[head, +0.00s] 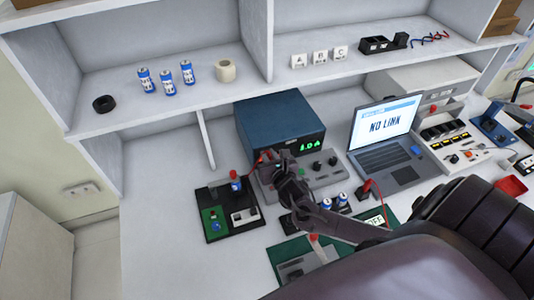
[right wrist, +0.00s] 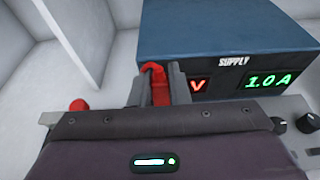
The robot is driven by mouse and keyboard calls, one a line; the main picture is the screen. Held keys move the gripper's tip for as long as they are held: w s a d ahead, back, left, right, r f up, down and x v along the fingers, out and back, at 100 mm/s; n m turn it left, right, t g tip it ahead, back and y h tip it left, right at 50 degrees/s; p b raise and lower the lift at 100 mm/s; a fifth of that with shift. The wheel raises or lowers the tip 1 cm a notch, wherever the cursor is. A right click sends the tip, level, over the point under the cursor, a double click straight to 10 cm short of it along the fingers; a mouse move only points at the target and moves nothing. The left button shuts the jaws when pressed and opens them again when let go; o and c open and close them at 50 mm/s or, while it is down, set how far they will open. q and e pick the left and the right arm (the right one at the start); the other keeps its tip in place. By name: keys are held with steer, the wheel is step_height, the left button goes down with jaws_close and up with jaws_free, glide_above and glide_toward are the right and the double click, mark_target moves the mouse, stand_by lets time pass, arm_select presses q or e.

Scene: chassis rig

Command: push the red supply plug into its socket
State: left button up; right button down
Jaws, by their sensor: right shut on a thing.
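My right gripper (head: 270,166) is shut on the red supply plug (head: 261,157), just in front of the blue supply box (head: 275,118). In the right wrist view the red plug (right wrist: 159,84) stands between the two grey fingers of the gripper (right wrist: 160,92). A red lead curves over its top. The supply box (right wrist: 215,35) is behind it, with lit red and green digits. I cannot make out the socket; the gripper and arm cover part of the supply's front. My left gripper is not in view.
A black board (head: 218,226) with a red-topped part stands left of the gripper. A grey knob panel (head: 325,165) is to the right. A laptop (head: 385,135) reads "NO LINK". The shelf (head: 130,105) overhangs the back. The bench is bare at the left.

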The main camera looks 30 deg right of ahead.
steer(key=shift+s, duration=0.1)
steer(key=shift+w+f, duration=0.2)
steer(key=shift+w, duration=0.15)
steer(key=shift+s+f+b, duration=0.2)
steer(key=shift+f+b, duration=0.45)
steer(key=shift+f, duration=0.4)
steer(key=shift+w+f+b, duration=0.1)
steer(key=shift+f+b, duration=1.05)
steer(key=shift+f, duration=0.55)
steer(key=shift+p, duration=0.7)
steer(key=shift+f+b, duration=0.7)
steer(key=shift+f, duration=0.25)
steer(key=shift+f, duration=0.25)
